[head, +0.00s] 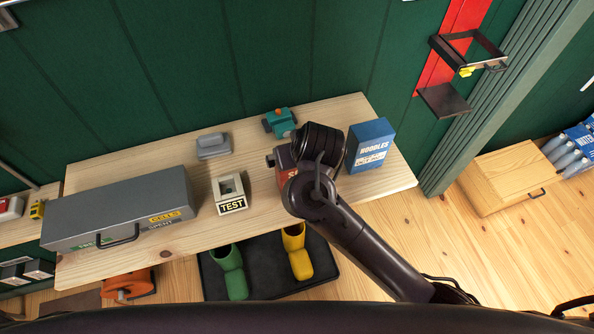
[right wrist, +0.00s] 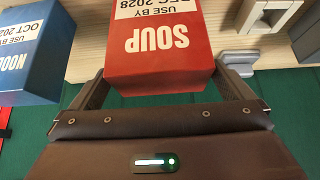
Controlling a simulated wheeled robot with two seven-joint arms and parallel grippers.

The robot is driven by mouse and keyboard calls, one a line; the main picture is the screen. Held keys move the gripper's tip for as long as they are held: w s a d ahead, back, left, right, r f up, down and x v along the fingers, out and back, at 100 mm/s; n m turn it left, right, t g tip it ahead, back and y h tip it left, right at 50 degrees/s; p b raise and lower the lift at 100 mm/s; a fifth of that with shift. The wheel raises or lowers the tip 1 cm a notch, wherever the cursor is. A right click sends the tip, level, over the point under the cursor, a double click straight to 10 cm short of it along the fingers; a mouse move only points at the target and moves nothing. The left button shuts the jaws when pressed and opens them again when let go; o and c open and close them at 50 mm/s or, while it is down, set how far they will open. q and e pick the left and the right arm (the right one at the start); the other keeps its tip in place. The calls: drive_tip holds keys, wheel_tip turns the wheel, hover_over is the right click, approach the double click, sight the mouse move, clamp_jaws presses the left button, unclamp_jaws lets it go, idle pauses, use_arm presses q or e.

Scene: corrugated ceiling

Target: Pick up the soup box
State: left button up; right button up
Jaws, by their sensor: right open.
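The red soup box (right wrist: 160,62) is upside down in the right wrist view, with a white "USE BY DEC 2028" label. In the head view only a strip of the soup box (head: 285,172) shows on the shelf; my right arm hides the rest. My right gripper (right wrist: 165,88) is open, with one finger on each side of the soup box. I cannot tell whether the fingers touch it. In the head view my right gripper (head: 318,150) is over the box, its fingertips mostly hidden. My left gripper is not in view.
A blue noodles box (head: 371,145) stands close on the right of my right gripper. A TEST device (head: 230,192), a grey block (head: 213,146), a teal object (head: 281,122) and a long grey case (head: 120,208) share the wooden shelf (head: 190,228). Boots stand below.

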drive_tip(key=b+x, duration=0.1)
drive_tip(key=x, duration=0.1)
drive_tip(key=shift+w+a+f, duration=0.15)
drive_tip(key=shift+w+f, duration=0.05)
drive_tip(key=shift+f, duration=0.05)
drive_tip(key=c, duration=1)
drive_tip(key=shift+r, duration=0.1)
